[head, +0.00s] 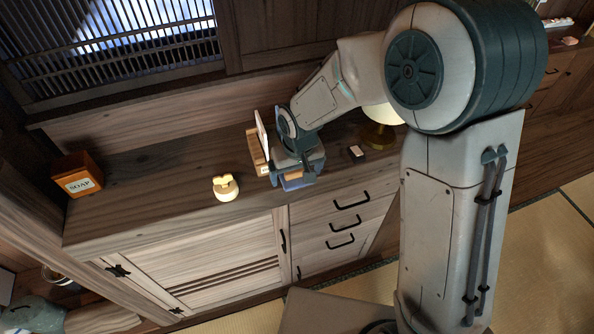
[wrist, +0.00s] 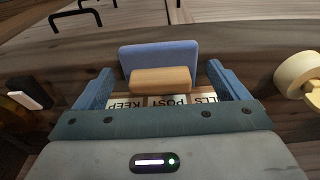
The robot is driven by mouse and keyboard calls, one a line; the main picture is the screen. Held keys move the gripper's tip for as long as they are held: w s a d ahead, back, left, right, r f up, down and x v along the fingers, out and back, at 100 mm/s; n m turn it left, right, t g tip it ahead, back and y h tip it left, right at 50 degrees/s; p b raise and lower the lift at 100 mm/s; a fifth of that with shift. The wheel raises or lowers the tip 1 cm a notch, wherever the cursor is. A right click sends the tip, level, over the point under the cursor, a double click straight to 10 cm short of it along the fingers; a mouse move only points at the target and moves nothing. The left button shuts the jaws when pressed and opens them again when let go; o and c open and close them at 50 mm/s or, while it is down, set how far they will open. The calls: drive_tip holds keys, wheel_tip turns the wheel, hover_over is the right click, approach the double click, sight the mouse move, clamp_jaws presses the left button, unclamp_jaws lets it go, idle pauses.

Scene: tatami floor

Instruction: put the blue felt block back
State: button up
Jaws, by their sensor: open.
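The blue felt block (wrist: 158,57) has a light wooden grip piece (wrist: 160,80) on its near side in the wrist view. In the head view its blue edge (head: 298,183) shows at the cabinet top's front, below my gripper (head: 293,170). My gripper (wrist: 160,84) is open, with one blue finger on each side of the wooden piece and visible gaps between. A wooden holder (head: 256,153) with white cards stands at the gripper, mostly hidden by it. Its labels (wrist: 168,102), reading KEEP, POST and partly LLS, show upside down in the wrist view.
The top is clear between the soap box and the cream object.

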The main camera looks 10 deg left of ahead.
sight(298, 182)
wheel_tip(298, 182, up, 12)
drive_tip(key=s+b, duration=0.1)
drive_tip(key=s+d+r+m, duration=0.1)
drive_tip(key=s+d, duration=0.3)
drive_tip(key=d, duration=0.4)
drive_tip(key=s+d+r+m+t, duration=0.1)
drive_tip(key=s+d+r+m, duration=0.1)
drive_tip(key=d, duration=0.7)
drive_tip(key=s+d+r+m+t, duration=0.1)
drive_tip(key=s+d+m, duration=0.2)
drive_tip(key=s+d, duration=0.3)
drive_tip(key=shift+s+d+r+h, duration=0.35)
drive_tip(key=shift+d+h, duration=0.05)
drive_tip(key=shift+d, duration=1.25)
